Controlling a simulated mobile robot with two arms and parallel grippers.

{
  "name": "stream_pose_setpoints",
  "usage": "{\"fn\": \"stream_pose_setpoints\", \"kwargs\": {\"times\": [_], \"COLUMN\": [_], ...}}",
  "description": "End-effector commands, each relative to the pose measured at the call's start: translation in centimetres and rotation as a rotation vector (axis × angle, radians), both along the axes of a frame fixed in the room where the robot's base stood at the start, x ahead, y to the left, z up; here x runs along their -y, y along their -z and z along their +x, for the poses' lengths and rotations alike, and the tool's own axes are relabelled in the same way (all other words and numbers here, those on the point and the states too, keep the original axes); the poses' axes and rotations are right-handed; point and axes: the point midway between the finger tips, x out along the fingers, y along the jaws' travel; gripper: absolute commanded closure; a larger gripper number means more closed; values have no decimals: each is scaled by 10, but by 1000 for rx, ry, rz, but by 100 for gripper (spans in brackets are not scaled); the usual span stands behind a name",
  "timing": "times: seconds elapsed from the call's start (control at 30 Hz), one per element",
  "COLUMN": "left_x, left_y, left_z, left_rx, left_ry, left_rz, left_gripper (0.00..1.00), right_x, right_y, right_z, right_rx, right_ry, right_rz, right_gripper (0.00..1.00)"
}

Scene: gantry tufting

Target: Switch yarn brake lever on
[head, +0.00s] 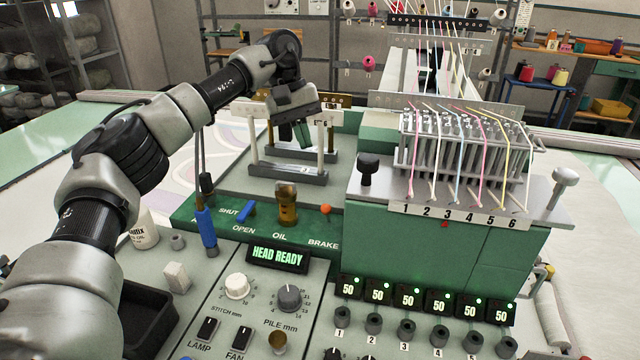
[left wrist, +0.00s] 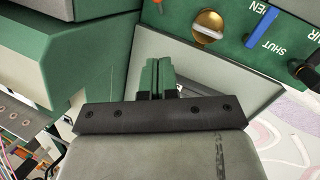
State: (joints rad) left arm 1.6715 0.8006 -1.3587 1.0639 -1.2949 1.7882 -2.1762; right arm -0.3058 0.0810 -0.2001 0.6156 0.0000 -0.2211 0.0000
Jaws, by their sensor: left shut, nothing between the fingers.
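The yarn brake lever shows in the head view as a small orange ball knob (head: 326,210) on a short stem, just above the BRAKE label on the green panel (head: 268,233). My left gripper (head: 303,134) has green fingertips and is shut and empty. It hangs behind and above the orange knob, over the grey plate with the white posts, and does not touch the knob. In the left wrist view the shut fingers (left wrist: 158,78) point toward the grey plate. My right gripper is in neither view.
Left of the brake knob stand a brass oil cup (head: 287,205), a blue SHUT/OPEN lever (head: 246,212) and a blue-handled air fitting (head: 207,230). A green yarn-feed housing (head: 440,245) rises to the right. The display (head: 278,256) reads HEAD READY.

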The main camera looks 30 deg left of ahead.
Motion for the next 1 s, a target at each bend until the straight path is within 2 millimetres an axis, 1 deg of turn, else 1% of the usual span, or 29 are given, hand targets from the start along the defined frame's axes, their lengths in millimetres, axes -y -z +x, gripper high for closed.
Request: {"fn": "stream_pose_setpoints", "kwargs": {"times": [0.07, 0.17, 0.37, 0.5, 0.6, 0.8, 1.0], "left_x": [5, 12, 27, 40, 46, 51, 51], "left_y": [14, 34, 73, 82, 87, 93, 94], "left_z": [-1, -2, -4, -18, -23, -28, -28], "left_rx": [-5, -5, -5, -3, -2, -1, -1], "left_ry": [1, 0, 1, 1, 0, -3, -3], "left_rz": [2, 2, 0, 0, 0, -1, -1], "left_gripper": [100, 100, 100, 100, 100, 100, 100], "right_x": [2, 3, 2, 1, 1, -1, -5], "right_y": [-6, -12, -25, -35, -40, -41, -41], "right_z": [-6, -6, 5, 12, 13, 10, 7], "right_rx": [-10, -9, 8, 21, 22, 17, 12], "right_ry": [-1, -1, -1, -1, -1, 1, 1], "right_rz": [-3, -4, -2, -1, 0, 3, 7], "right_gripper": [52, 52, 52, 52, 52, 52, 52]}}
